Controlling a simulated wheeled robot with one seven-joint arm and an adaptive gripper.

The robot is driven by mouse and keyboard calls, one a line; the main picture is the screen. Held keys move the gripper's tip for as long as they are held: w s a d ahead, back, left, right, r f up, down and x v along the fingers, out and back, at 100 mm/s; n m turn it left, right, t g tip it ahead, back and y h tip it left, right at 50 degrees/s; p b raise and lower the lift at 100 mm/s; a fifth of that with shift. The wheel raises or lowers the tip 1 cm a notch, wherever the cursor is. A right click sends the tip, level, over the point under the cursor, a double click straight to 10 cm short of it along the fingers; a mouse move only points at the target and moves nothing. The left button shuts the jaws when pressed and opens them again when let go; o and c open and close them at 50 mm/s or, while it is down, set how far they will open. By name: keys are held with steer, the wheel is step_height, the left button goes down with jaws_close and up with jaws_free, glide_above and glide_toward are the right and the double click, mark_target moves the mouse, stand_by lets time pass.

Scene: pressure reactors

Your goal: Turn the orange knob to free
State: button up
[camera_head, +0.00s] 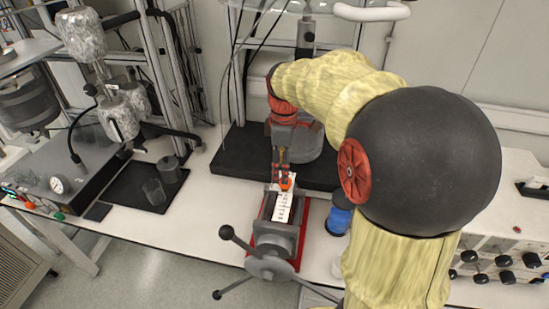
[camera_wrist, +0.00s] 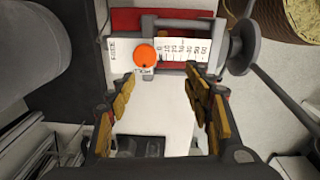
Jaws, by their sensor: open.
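The orange knob (camera_wrist: 145,55) is a round disc on a white scale plate (camera_wrist: 182,47) with printed numbers. A small label sits at its lower edge, and I cannot read it surely. The knob also shows in the head view (camera_head: 286,184), on top of a grey device with a spoked handwheel (camera_head: 269,267). My gripper (camera_wrist: 159,74) is open and empty. In the wrist view its two fingers with tan pads stand apart, with the knob just past their tips and nearer the left finger. In the head view my gripper (camera_head: 283,160) points down at the knob. I see no clear contact.
A red base (camera_head: 301,240) lies under the device. A black platform (camera_head: 235,150) stands behind it. A blue-capped bottle (camera_head: 339,220) is close on the right. A black tray (camera_head: 130,187) with beakers is on the left. White bench shows between the tray and the device.

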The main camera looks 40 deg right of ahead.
steer(key=shift+w+d+f+n, duration=0.1)
steer(key=shift+w+d+n, duration=0.3)
steer(key=shift+w+d, duration=0.6)
steer(key=shift+d+f, duration=0.25)
step_height(320, 180, down, 8)
steer(key=shift+r+b, duration=0.25)
steer(key=shift+b, duration=0.2)
steer(key=c, duration=0.4)
steer(key=c, duration=0.7)
steer(key=shift+c, duration=0.3)
